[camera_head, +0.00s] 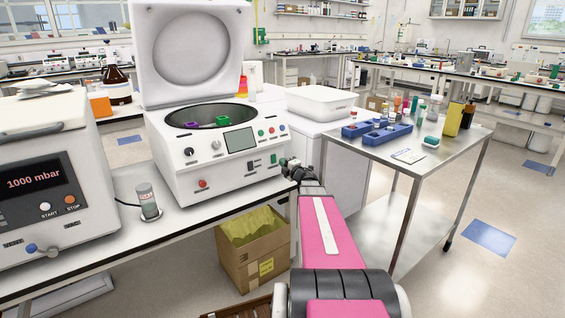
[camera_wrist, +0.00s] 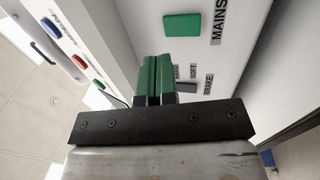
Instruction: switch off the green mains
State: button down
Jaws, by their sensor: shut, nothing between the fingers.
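The green mains switch (camera_head: 273,158) is a small rocker on the lower right front of the white centrifuge (camera_head: 212,165). In the wrist view the green switch (camera_wrist: 182,25) lies at the top, beside the printed word MAINS. My gripper (camera_head: 286,163) is close to the right end of that front, just right of the switch. In the wrist view my gripper (camera_wrist: 154,76) has its two green-tipped fingers shut together with nothing between them. They are apart from the green switch in the picture. I cannot tell whether the fingertips touch the panel.
A grey brake switch (camera_head: 250,166) sits left of the green one; it is partly hidden by my fingers in the wrist view (camera_wrist: 186,87). A red button (camera_head: 202,184) is lower left. The centrifuge lid (camera_head: 188,50) stands open. A steel trolley (camera_head: 450,148) stands to the right.

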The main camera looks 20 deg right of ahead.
jog(key=s+d+r, duration=0.1)
jog(key=s+d, duration=0.1)
jog(key=s, duration=0.5)
jog(key=shift+s, duration=0.3)
jog(key=shift+w+a, duration=0.1)
jog(key=s+a+f+m+g+h, duration=0.35)
jog(key=a+f+m+g, duration=0.2)
jog(key=m, duration=0.35)
jog(key=s+a+f+m+g+h, duration=0.3)
jog(key=a+f+m+g+h, duration=0.2)
jog(key=f+m, duration=0.3)
jog(key=s+a+f+m+g+y, duration=0.3)
jog(key=s+a+g, duration=0.5)
jog(key=s+a, duration=0.5)
jog(key=shift+s+a+f+m, duration=0.25)
jog(key=shift+a+f+m, duration=0.25)
jog(key=shift+a+f, duration=0.15)
jog(key=shift+y, duration=0.25)
